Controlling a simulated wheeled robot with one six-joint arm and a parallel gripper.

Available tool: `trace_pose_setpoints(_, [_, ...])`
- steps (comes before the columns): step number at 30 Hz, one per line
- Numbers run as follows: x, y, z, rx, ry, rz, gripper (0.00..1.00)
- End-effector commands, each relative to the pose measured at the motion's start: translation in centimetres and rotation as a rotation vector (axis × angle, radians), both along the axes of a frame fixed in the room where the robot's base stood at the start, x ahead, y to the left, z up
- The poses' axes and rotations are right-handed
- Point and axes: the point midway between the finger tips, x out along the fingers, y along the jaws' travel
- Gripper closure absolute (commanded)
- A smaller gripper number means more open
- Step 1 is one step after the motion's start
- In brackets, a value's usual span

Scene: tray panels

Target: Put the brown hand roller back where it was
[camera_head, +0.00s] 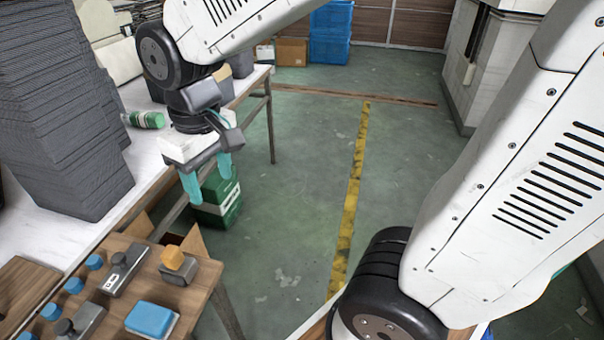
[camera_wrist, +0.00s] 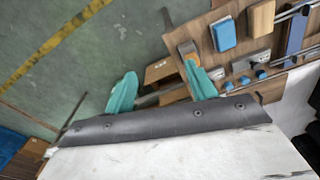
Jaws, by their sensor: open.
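My gripper (camera_head: 209,180) is open and empty, its two teal fingers pointing down over the floor just beyond the panel's edge. Both fingers also show in the wrist view (camera_wrist: 159,80), with nothing between them. A grey block with an orange-brown top (camera_head: 173,257) stands near the panel's far right corner, below the gripper and apart from it. It also shows in the wrist view (camera_wrist: 186,47), close to one fingertip. I cannot tell for certain whether this is the brown hand roller. A tan-brown block (camera_wrist: 261,18) lies farther along the panel.
The wooden panel (camera_head: 205,277) carries a blue block (camera_head: 151,319), grey tools (camera_head: 125,270) and several blue knobs (camera_head: 95,262). A tall dark stack (camera_head: 60,110) stands on the white table at left. A green box (camera_head: 220,195) is below the gripper. Open floor lies to the right.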

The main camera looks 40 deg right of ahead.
Motion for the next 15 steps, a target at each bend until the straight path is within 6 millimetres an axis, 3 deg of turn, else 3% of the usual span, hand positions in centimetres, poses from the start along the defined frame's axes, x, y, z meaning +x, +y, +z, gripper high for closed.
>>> trace_pose_setpoints(1, [-1.7, -2.0, 1.1, 0.005, -0.017, -0.053, 0.44])
trace_pose_setpoints(3, [-4.1, -4.2, 2.1, 0.007, -0.028, -0.119, 0.44])
trace_pose_setpoints(6, [-7.4, -6.6, 2.9, 0.010, -0.042, -0.204, 0.44])
trace_pose_setpoints(10, [-10.8, -8.6, 3.3, 0.011, -0.054, -0.289, 0.44])
trace_pose_setpoints(15, [-12.9, -9.5, 3.2, 0.012, -0.061, -0.342, 0.44])
